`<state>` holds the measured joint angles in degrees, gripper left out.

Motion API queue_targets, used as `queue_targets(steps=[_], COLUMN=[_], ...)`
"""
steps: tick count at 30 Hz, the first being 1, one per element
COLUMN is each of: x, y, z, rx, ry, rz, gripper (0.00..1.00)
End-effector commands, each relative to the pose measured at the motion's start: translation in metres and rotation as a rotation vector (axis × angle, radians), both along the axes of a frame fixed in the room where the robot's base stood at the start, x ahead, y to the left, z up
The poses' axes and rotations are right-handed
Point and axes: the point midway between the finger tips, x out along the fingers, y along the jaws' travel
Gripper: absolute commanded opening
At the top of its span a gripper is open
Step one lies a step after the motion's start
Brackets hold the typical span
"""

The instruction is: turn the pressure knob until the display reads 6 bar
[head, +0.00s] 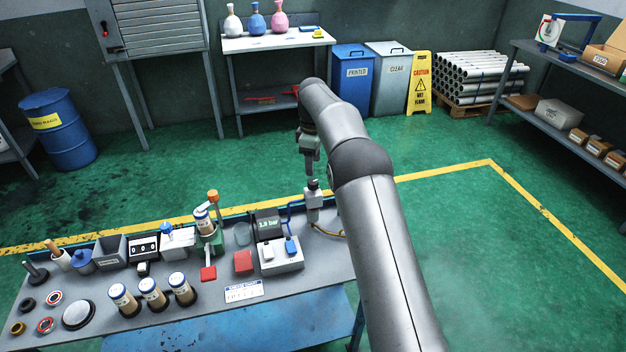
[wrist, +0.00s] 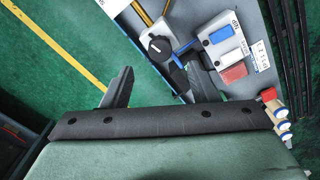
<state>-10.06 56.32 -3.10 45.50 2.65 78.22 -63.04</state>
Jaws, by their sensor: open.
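The pressure knob (head: 313,185) is a black cap on top of a pale grey regulator (head: 314,208) at the right end of the bench. The dark display (head: 268,225) left of it appears to read 1.9 bar; the digits are small. My gripper (head: 310,166) points down just above the knob, apart from it. In the wrist view the round black knob (wrist: 158,45) with a pale mark lies beyond the open fingers (wrist: 159,66), roughly between their tips. Nothing is held.
A white box with blue and white switches (head: 281,256) stands by the display, with a red block (head: 243,261) left of it. A blue hose (head: 292,213) and a yellowish one run from the regulator. Several labelled jars (head: 153,294) stand left on the bench (head: 210,308).

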Motion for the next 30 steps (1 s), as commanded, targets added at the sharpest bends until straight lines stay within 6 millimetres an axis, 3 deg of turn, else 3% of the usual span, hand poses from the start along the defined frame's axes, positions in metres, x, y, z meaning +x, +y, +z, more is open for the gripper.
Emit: queue_targets(steps=[3, 10, 23, 28, 30], x=[-0.001, 0.000, 0.000, 0.000, 0.000], y=[0.000, 0.000, 0.000, 0.000, 0.000], z=[-0.025, -0.060, -0.073, -0.073, -0.072], rx=[-0.001, 0.000, 0.000, 0.000, 0.000], ry=[0.004, 0.002, 0.000, 0.000, 0.000], rz=[0.000, 0.000, 0.000, 0.000, 0.000], gripper=[0.54, 0.54, 0.54, 0.12, 0.09])
